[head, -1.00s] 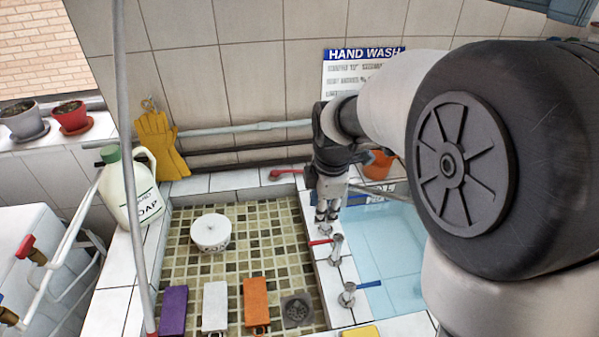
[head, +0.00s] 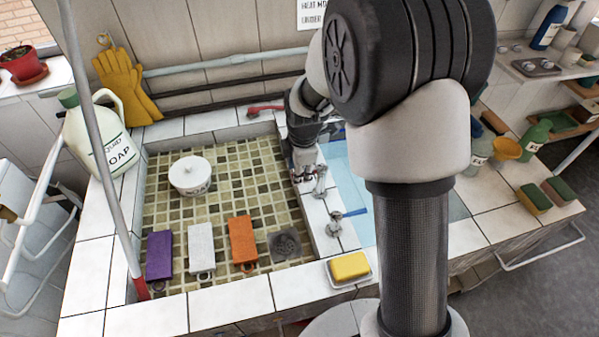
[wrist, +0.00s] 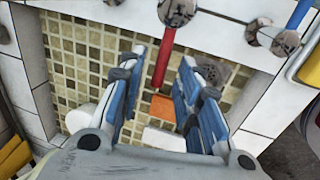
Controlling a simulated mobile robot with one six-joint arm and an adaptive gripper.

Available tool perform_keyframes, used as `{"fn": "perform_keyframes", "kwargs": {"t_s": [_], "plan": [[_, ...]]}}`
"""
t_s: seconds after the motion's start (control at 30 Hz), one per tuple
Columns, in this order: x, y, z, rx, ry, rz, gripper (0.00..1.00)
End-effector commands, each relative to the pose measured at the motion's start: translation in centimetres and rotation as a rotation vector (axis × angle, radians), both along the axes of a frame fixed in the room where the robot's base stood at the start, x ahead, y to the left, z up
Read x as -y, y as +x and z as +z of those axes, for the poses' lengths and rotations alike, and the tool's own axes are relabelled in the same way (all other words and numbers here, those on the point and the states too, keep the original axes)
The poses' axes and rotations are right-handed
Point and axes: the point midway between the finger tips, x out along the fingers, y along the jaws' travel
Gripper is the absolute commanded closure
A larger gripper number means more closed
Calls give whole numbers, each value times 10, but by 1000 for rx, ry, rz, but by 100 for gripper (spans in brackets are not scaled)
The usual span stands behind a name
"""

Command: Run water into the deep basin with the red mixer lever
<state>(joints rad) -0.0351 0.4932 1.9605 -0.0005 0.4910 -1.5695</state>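The red mixer lever (wrist: 162,60) shows in the wrist view, sticking out from a round metal tap body (wrist: 177,10). My gripper (wrist: 163,78) is open, with one blue-padded finger on each side of the lever and gaps visible. In the head view my gripper (head: 304,172) points down at the divider between the basins, beside the metal tap (head: 318,181), and largely hides the red lever. The mosaic-tiled basin (head: 222,207) lies left of the divider. I see no running water.
A blue-levered tap (head: 335,222) stands nearer on the divider. The light-blue basin (head: 350,195) is partly behind my arm. A white pot (head: 190,176), purple, white and orange blocks, and a drain (head: 284,246) are in the mosaic basin. A soap jug (head: 100,140) stands at left.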

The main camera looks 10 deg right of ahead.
Motion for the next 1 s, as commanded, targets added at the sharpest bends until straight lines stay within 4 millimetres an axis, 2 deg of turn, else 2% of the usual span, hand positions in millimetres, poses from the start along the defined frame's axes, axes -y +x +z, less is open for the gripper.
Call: {"fn": "perform_keyframes", "kwargs": {"t_s": [0.33,0.8,1.0], "plan": [[0,1,-5,0,0,0,68],[0,1,-4,0,0,0,99],[0,1,-4,0,0,0,100]]}}
